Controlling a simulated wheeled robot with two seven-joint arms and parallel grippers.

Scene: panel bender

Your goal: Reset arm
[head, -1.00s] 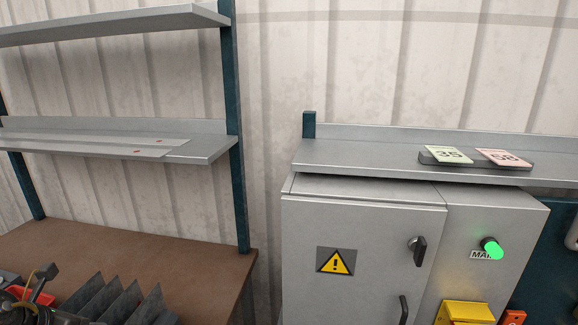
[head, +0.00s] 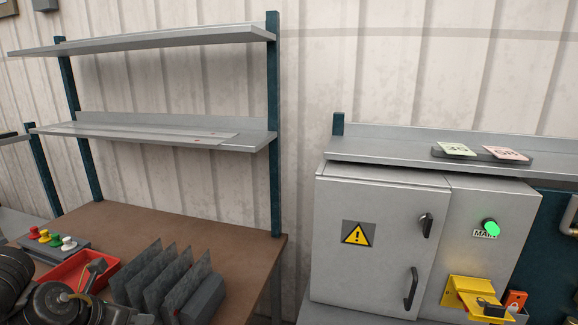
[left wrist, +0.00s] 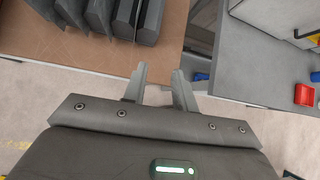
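My left gripper (left wrist: 160,84) shows in the left wrist view with two grey fingers apart and nothing between them. My right gripper is not in view.
A rack of grey plates (head: 170,278) and a red tray (head: 78,268) are on the workbench close to my left arm. A button box (head: 60,246) is behind them. A grey cabinet (head: 370,275) stands at right, with a floor gap between.

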